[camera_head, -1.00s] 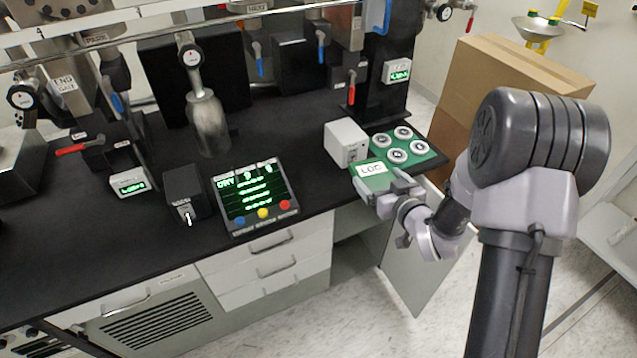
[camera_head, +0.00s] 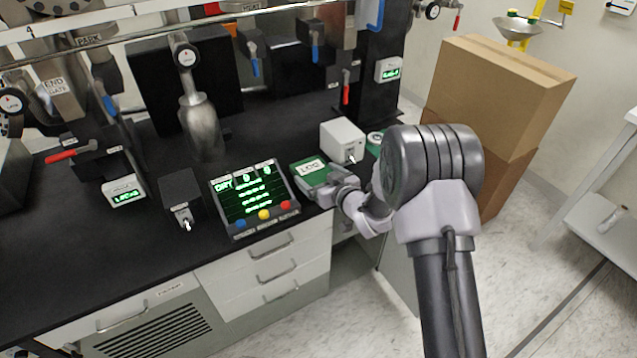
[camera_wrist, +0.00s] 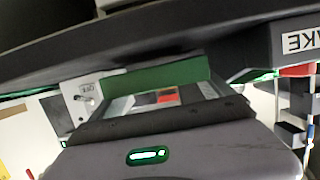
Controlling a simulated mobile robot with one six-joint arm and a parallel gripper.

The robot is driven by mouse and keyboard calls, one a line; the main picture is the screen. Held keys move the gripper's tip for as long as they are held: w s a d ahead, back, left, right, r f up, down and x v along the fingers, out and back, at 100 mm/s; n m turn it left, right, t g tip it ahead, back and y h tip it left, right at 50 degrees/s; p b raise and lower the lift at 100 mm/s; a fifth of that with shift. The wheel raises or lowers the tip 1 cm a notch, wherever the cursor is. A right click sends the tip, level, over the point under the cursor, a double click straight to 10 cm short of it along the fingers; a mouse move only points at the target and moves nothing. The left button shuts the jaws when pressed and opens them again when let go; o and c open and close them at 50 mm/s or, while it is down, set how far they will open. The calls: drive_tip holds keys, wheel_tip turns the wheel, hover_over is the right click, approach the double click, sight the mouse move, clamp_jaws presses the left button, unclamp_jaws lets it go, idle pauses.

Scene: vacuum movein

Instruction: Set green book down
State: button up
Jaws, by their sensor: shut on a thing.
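The green book (camera_head: 309,173) has a white label reading LOG. In the head view it is at the front edge of the black bench, just right of the control panel with the green screen. My gripper (camera_head: 336,188) is shut on the book's near right side. In the wrist view the book (camera_wrist: 160,76) shows as a green strip beyond the gripper body. The fingertips are partly hidden, and I cannot tell whether the book touches the bench top.
A control panel (camera_head: 252,198) with coloured buttons stands left of the book. A white switch box (camera_head: 342,140) stands behind it to the right. A green tray of round pieces (camera_head: 375,141) is partly hidden by my arm. Cardboard boxes (camera_head: 497,92) stand at the right.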

drive_tip(key=shift+f, duration=0.75)
drive_tip(key=shift+r, duration=0.2)
drive_tip(key=shift+f, duration=0.15)
